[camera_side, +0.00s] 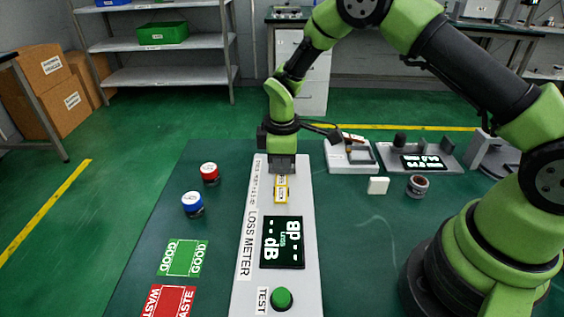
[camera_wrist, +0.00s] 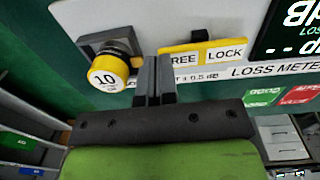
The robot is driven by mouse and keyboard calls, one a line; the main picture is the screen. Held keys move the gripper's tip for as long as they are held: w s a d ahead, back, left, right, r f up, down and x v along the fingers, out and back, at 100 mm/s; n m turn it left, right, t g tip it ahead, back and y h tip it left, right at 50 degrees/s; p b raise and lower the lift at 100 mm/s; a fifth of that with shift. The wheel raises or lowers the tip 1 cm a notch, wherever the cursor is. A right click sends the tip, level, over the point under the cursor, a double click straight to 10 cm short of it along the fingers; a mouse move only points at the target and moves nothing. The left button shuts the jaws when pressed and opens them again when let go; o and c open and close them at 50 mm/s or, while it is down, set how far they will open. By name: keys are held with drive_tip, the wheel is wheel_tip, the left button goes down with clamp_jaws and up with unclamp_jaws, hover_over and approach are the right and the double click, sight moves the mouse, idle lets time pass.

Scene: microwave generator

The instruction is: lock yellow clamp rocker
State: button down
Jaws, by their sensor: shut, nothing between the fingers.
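The yellow clamp rocker (camera_side: 281,190) is on the white loss meter (camera_side: 243,290), just in front of my gripper (camera_side: 283,172) in the side view. In the wrist view the rocker (camera_wrist: 203,53) has a FREE half on the left and a LOCK half on the right, with a black piece between them. My gripper (camera_wrist: 155,78) is shut and empty. Its fingertips are by the FREE end and hide part of the first letter. I cannot tell whether they touch it, or which half is pressed down.
A yellow-capped knob (camera_wrist: 108,70) marked 10 is left of my fingers in the wrist view. The meter has a dark display (camera_side: 283,243) and a green TEST button (camera_side: 281,298). Red (camera_side: 209,173) and blue (camera_side: 192,203) capped pieces stand left of the meter.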

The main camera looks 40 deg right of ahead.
drive_tip(key=shift+d+f, duration=0.1)
drive_tip(key=shift+f, duration=0.35)
drive_tip(key=shift+r, duration=0.1)
drive_tip(key=shift+r, duration=0.75)
wheel_tip(320, 180, up, 14)
drive_tip(key=w+d, duration=0.2)
drive_tip(key=shift+w+f, duration=0.15)
